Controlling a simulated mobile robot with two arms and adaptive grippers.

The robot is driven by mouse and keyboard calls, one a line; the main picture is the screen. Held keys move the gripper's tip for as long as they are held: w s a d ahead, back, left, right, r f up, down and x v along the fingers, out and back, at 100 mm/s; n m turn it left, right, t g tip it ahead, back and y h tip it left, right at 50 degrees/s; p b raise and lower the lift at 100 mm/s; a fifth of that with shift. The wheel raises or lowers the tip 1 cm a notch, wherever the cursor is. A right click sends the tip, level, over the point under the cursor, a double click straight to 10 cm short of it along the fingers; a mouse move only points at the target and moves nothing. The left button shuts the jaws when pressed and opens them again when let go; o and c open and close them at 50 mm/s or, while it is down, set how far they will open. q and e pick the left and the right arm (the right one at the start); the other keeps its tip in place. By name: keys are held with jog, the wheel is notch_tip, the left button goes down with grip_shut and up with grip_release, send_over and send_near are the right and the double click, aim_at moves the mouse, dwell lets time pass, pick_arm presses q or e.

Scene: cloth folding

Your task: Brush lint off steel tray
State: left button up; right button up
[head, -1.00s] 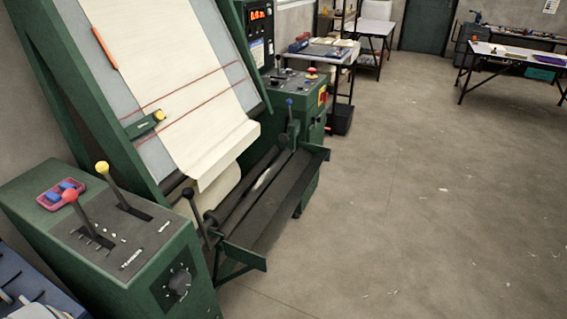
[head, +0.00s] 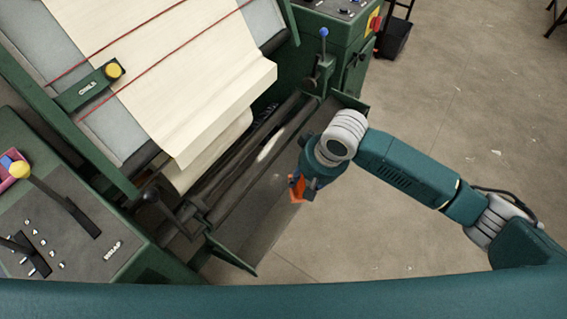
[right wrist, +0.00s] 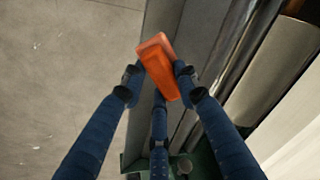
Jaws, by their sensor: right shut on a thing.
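The steel tray (head: 262,212) is a long dark grey trough along the front of the green machine. A small pale speck (head: 277,177) shows on it, and I cannot tell whether it is lint. My right gripper (head: 301,183) is over the tray's outer side, shut on an orange block-like tool (head: 296,190). In the right wrist view, the orange tool (right wrist: 159,66) sits between the fingers (right wrist: 156,78) above the tray (right wrist: 193,28). No bristles show, and I cannot tell whether the tool touches the tray. My left gripper is out of view.
Dark rollers (head: 245,150) and hanging cream cloth (head: 190,90) lie along the tray's inner side. The floor (head: 450,110) to the right is open.

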jog(key=shift+n+y, duration=0.3)
jog(key=shift+y, duration=0.1)
jog(key=w+a, duration=0.1)
jog(key=w, duration=0.1)
jog(key=w+a, duration=0.1)
jog(key=a, duration=0.1)
jog(key=shift+w+a+f, duration=0.25)
jog(key=shift+w+f, duration=0.1)
jog(key=shift+t, duration=0.3)
jog(key=b+x, duration=0.6)
jog(key=b, duration=0.1)
jog(key=shift+w+a+r, duration=0.15)
jog(key=shift+w+a, duration=0.05)
jog(key=shift+w, duration=0.05)
jog(key=shift+w+a+f+b, duration=0.1)
jog(key=shift+f+b, duration=0.15)
jog(key=shift+b, duration=0.05)
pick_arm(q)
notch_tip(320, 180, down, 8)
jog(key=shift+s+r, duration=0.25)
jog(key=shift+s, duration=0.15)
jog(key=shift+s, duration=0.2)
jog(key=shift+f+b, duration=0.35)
pick_arm(e)
jog(key=shift+x, duration=0.95)
jog(key=shift+r, duration=0.1)
